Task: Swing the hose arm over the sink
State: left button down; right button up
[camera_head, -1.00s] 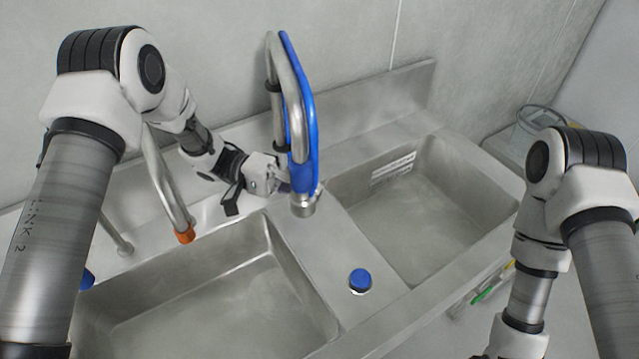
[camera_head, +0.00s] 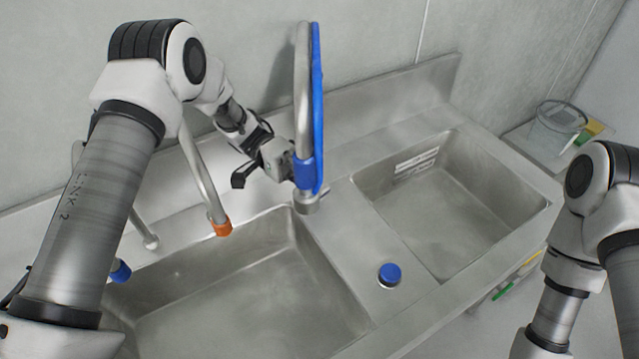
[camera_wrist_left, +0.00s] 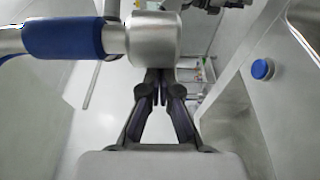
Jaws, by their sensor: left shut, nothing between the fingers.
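The hose arm (camera_head: 303,100) is a steel pipe with a blue hose, rising in front of the back wall. Its metal nozzle (camera_head: 306,203) hangs near the back of the divider, by the right rear corner of the left basin (camera_head: 250,300). In the left wrist view the nozzle (camera_wrist_left: 153,40) and blue sleeve (camera_wrist_left: 62,38) cross the top. My left gripper (camera_head: 284,163) is shut and empty, close beside the nozzle on its left. Its fingers (camera_wrist_left: 157,85) meet just by the nozzle; contact cannot be told. My right gripper is out of view.
An orange-tipped tap (camera_head: 221,228) and a blue-tipped tap (camera_head: 121,272) stand left, near my left arm. A blue knob (camera_head: 389,274) sits on the divider. The right basin (camera_head: 450,205) is empty. A clear bucket (camera_head: 556,125) stands at the far right.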

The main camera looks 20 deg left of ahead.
aim_at(307, 142)
pick_arm(q)
notch_tip(307, 142, up, 10)
dwell(0.5)
